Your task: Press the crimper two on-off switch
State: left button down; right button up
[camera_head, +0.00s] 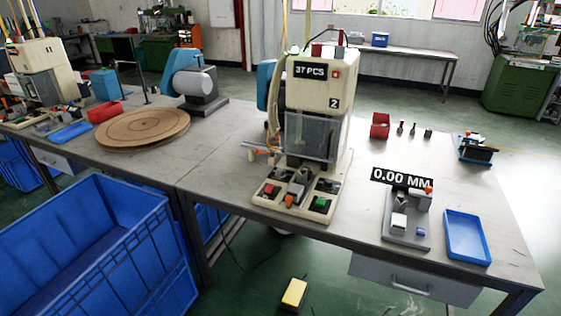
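Crimper two (318,110), a cream machine marked "2" with a "37 PCS" display, stands on the table in the middle of the head view. A small red control (337,73) sits on its upper front, right of the display. On its base are a red button (270,191) at the left and a green button (321,203) at the right. I cannot tell from their markings which of these is the on-off switch. A grey translucent guard (310,136) covers the machine's middle. Neither of my grippers is in view.
Right of the crimper are a gauge reading "0.00 MM" (408,218), a blue tray (467,238) and a red bin (380,126). A wooden turntable (143,128) and another crimper (40,68) stand left. Blue crates (95,245) stand before the table; a yellow pedal (293,294) lies on the floor.

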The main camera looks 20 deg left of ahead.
aim_at(269, 188)
jog(key=i, duration=1.25)
jog(key=u, duration=0.45)
